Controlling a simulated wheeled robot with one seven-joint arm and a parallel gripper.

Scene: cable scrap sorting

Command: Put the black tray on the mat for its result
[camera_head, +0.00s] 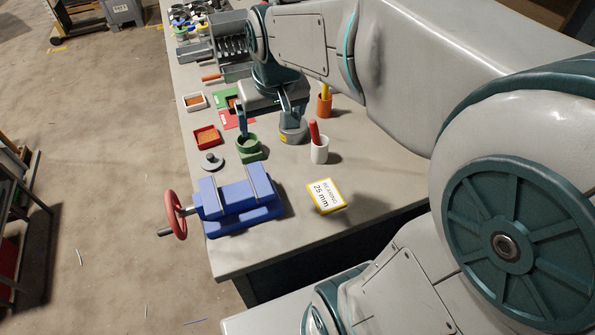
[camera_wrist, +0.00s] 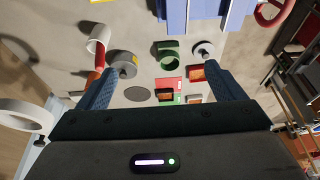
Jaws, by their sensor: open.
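A small dark-rimmed tray with brown contents, seemingly the black tray (camera_head: 233,103), lies by the green mat (camera_head: 222,95) and the red mat (camera_head: 232,121), partly hidden by my gripper. I cannot tell exactly which mat it rests on. The wrist view shows the red mat (camera_wrist: 168,83), the green mat (camera_wrist: 179,98) and the tray (camera_wrist: 164,95) beyond my fingertips. My gripper (camera_head: 265,122) is open and empty above the table, near the mats; its two blue fingers stand wide apart in the wrist view (camera_wrist: 160,70).
A red tray (camera_head: 207,137) and a white tray (camera_head: 195,102) hold brown bits left of the mats. A green block (camera_head: 249,149), grey weight (camera_head: 212,162), grey cylinder (camera_head: 292,133) and white cup (camera_head: 319,152) stand nearer. A blue vise (camera_head: 240,205) fills the near left.

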